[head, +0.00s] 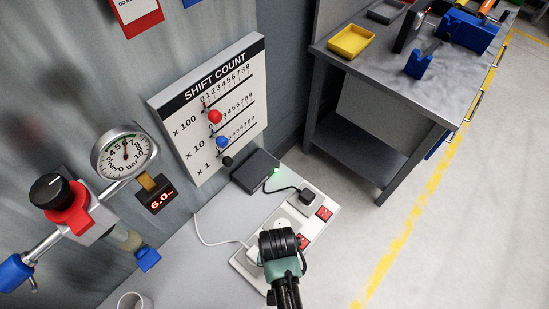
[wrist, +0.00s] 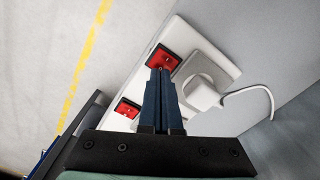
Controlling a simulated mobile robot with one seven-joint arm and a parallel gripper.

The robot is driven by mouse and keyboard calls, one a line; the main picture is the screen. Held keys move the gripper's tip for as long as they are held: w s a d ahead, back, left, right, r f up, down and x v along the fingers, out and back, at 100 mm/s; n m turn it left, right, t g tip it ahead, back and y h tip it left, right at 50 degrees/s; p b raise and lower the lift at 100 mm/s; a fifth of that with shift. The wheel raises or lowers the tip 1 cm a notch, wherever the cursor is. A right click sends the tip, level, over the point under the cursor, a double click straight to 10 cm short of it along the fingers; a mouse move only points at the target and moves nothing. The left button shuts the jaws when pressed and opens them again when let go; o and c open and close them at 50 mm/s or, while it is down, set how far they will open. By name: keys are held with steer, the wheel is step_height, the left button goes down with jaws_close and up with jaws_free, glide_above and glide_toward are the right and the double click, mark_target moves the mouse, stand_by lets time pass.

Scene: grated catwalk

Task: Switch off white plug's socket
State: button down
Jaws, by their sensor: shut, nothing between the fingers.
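A white power strip (head: 277,211) lies on the grey bench top. The white plug (wrist: 201,92) sits in the socket at one end of it. A red switch (wrist: 167,56) lies beside that plug. My gripper (wrist: 161,73) is shut and empty, its fingertips at the lower edge of this switch in the wrist view; I cannot tell whether they touch it. They partly cover the switch's edge. In the head view, my wrist hides this switch and part of the white plug's end. A second red switch (wrist: 127,108) belongs to the middle socket.
A black plug (head: 308,197) fills the far socket, with its own red switch (head: 323,213) beside it. A black box (head: 255,172) with a green light stands behind. A pressure gauge (head: 125,154) and valve are at left. A white mug (head: 131,301) stands at the bench front.

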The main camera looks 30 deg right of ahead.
steer(key=shift+f+b, duration=0.6)
steer(key=shift+f, duration=0.3)
stand_by(0.4)
steer(key=shift+r, duration=0.1)
step_height(320, 180, up, 7)
steer(key=p, duration=0.7)
steer(key=shift+p, duration=0.35)
stand_by(0.3)
